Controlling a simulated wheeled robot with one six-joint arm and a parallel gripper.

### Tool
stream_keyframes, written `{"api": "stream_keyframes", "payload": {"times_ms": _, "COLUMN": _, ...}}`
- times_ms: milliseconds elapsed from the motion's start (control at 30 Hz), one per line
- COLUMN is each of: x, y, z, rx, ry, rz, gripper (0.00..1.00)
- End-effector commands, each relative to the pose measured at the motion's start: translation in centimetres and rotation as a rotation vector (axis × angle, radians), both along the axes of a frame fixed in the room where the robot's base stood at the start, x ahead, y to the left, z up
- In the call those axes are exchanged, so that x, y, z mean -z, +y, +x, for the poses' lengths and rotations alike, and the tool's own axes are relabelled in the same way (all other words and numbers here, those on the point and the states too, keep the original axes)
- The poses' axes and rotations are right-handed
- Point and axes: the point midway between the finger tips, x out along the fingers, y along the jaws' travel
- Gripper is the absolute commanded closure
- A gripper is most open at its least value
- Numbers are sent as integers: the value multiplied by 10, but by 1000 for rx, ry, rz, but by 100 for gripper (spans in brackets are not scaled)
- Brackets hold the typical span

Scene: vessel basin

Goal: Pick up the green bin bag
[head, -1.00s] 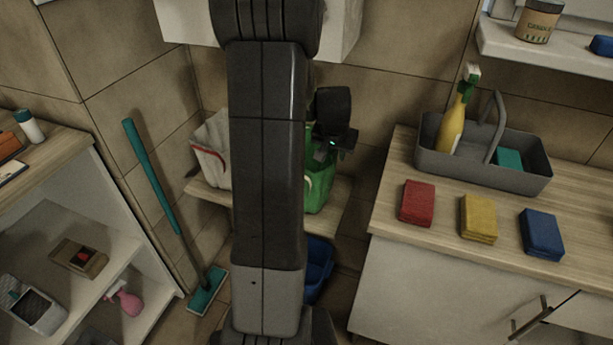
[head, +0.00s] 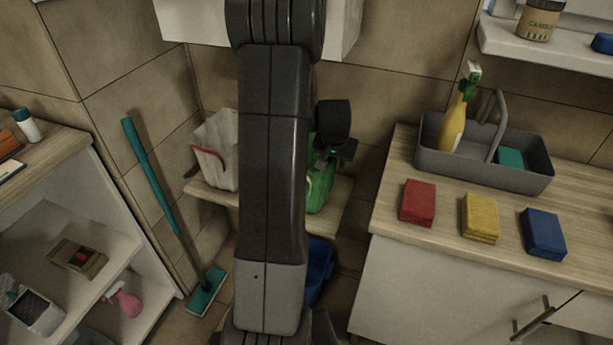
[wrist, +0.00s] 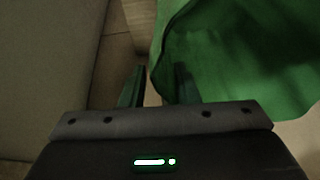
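The green bin bag (head: 321,185) stands on a low wooden shelf, partly hidden behind my arm in the head view. In the wrist view the green bag (wrist: 245,60) fills the upper right. My gripper (wrist: 160,76) is open, with its two fingers apart. The bag's left edge shows between the fingertips, and the right finger overlaps the green in the picture. I cannot tell whether either finger touches it. In the head view my gripper (head: 336,155) is dark and small, at the bag's upper right side.
A white bag with a red rim (head: 215,150) stands on the same shelf (head: 342,205), left of my arm. A blue container (head: 319,268) sits below. A counter with a grey caddy (head: 480,168) and sponges is at the right. A teal mop (head: 160,190) leans at the left.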

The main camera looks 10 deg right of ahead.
Motion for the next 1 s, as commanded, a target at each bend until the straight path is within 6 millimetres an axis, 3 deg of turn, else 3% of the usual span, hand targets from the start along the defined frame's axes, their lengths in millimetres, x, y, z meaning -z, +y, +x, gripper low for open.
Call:
{"api": "stream_keyframes", "payload": {"times_ms": 400, "x": 2, "y": 0, "z": 0, "rx": 0, "ry": 0, "rz": 0, "gripper": 72}}
{"api": "stream_keyframes", "payload": {"times_ms": 433, "x": 2, "y": 0, "z": 0, "rx": 0, "ry": 0, "rz": 0, "gripper": 74}}
{"api": "stream_keyframes", "payload": {"times_ms": 567, "x": 2, "y": 0, "z": 0, "rx": 0, "ry": 0, "rz": 0, "gripper": 99}}
{"api": "stream_keyframes", "payload": {"times_ms": 1000, "x": 1, "y": 0, "z": 0, "rx": 0, "ry": 0, "rz": 0, "gripper": 100}}
